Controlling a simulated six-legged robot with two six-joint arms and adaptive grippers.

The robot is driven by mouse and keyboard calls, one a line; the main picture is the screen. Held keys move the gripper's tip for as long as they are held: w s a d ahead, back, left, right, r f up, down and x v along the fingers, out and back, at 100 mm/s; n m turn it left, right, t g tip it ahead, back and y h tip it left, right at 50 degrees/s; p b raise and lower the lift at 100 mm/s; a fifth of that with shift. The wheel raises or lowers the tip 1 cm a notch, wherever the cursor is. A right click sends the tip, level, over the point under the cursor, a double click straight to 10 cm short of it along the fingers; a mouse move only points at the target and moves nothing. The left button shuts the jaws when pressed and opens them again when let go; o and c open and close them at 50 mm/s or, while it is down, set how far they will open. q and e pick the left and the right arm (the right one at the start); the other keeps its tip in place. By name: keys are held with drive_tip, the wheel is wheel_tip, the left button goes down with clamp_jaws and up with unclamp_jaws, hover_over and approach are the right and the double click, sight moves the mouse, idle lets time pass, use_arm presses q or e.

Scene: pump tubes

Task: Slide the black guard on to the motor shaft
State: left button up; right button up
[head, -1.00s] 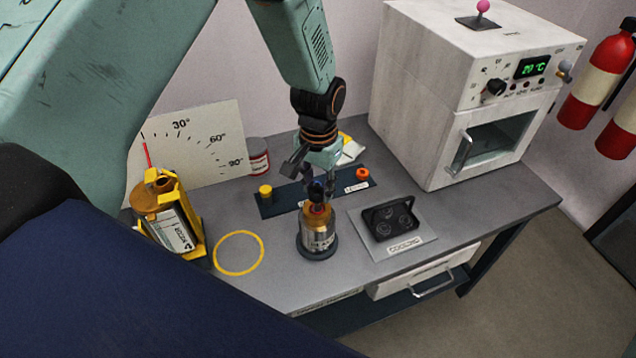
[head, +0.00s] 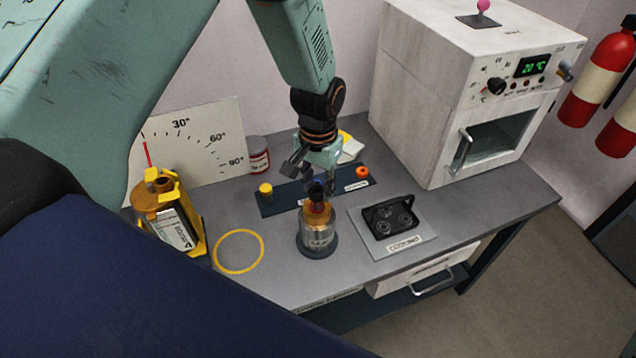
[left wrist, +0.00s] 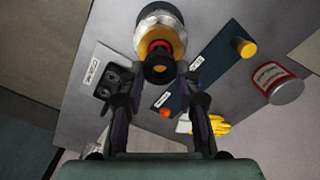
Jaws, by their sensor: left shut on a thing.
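The motor (head: 317,235) is a silver cylinder with an amber top, upright on a round dark base on the bench. The black guard (head: 317,191) is a small dark ring-like piece over the shaft end at the motor's top. In the left wrist view the guard (left wrist: 158,68) shows end-on, with red and amber behind it. My left gripper (head: 314,180) comes down from above, its fingers on either side of the guard and shut on it. How far the guard sits down the shaft cannot be told. My right gripper is not in view.
A blue strip (head: 290,196) with a yellow and an orange knob lies behind the motor. A cooling plate (head: 393,240) with a black rack is to the right, a white oven (head: 430,120) behind it. A yellow-framed unit (head: 170,215) and a yellow ring (head: 238,252) are left.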

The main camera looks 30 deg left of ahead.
use_arm(q)
drive_tip(key=shift+f+b, duration=0.75)
drive_tip(key=shift+f, duration=0.6)
drive_tip(key=o, duration=0.9)
drive_tip(key=shift+r, duration=0.1)
wheel_tip(320, 180, up, 12)
idle(0.9)
